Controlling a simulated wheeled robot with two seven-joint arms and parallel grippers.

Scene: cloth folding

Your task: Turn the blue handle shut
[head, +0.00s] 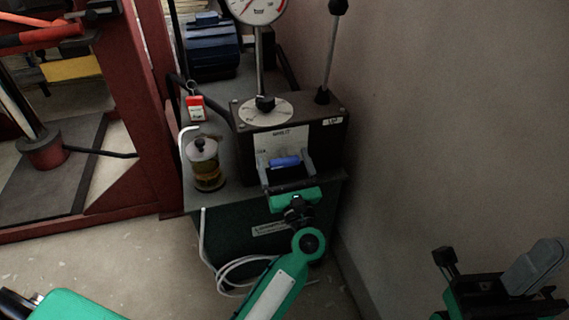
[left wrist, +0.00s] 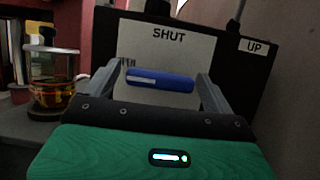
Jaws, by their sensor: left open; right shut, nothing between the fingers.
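The blue handle (head: 285,162) lies roughly level across the front of a dark box, before a pale label plate marked SHUT. It also shows in the left wrist view (left wrist: 160,80), with a pale stripe on its left part. My left gripper (head: 286,160) is open, with its two grey fingers pointing at the box front, one to each side of the handle. I cannot tell whether they touch it. The handle's mount is hidden. My right gripper (head: 548,245) is shut and empty at the lower right, well away from the box.
The dark box (head: 334,152) carries a round dial, a pressure gauge (head: 257,8) and an upright black-knobbed lever (head: 330,60). A glass jar (head: 205,165) and a red tag (head: 195,107) are left of it. A wall (head: 440,120) stands close on the right. A red frame (head: 145,100) stands left.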

